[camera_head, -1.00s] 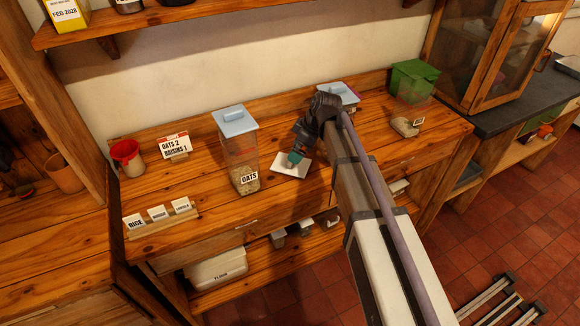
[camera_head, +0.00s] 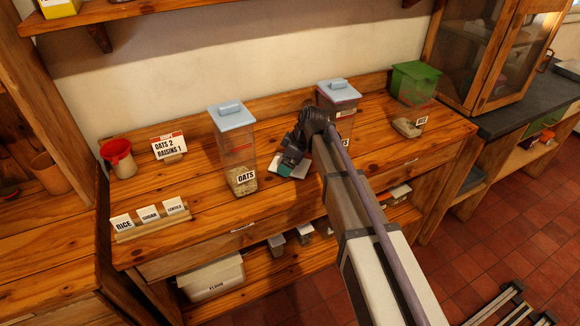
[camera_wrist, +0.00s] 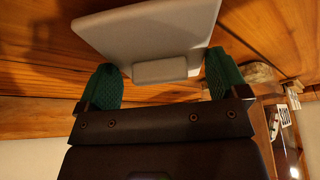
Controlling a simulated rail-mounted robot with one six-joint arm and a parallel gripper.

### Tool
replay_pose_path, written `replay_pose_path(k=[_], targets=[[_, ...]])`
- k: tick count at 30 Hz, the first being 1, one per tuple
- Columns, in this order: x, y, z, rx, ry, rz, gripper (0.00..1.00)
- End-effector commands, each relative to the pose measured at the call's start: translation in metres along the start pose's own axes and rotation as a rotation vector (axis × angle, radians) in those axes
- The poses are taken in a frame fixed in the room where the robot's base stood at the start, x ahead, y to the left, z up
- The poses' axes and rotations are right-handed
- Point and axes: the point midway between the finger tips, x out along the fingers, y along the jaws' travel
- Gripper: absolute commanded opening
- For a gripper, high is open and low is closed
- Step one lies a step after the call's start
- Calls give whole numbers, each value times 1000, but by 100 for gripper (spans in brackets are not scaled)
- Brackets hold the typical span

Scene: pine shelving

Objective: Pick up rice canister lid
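A pale grey square lid (camera_head: 301,168) with a raised block handle lies on the wooden counter, right of the oats canister (camera_head: 238,158). My gripper (camera_head: 287,168) is low over it and covers its middle. In the wrist view, the lid (camera_wrist: 165,25) fills the top centre, its handle between my gripper's (camera_wrist: 162,80) green fingers. The fingers are wide apart, with gaps on both sides of the handle. A green-lidded clear canister (camera_head: 411,90) stands at the counter's right; its small label is hard to read.
A blue-lidded canister (camera_head: 338,98) stands behind my arm, partly hidden. A flour bin (camera_head: 212,280) is on the lower shelf.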

Motion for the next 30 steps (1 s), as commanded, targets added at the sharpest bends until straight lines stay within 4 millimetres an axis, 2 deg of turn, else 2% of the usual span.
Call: replay_pose_path(k=[3, 11, 14, 21, 24, 30], targets=[[0, 0, 0, 0, 0, 0, 69], [-5, 0, -2, 0, 0, 0, 69], [-19, 0, -8, 0, 0, 0, 69], [-74, 0, -31, 0, 0, 0, 69], [-91, 0, -38, 0, 0, 0, 69], [-95, -1, -40, -4, 0, -2, 69]])
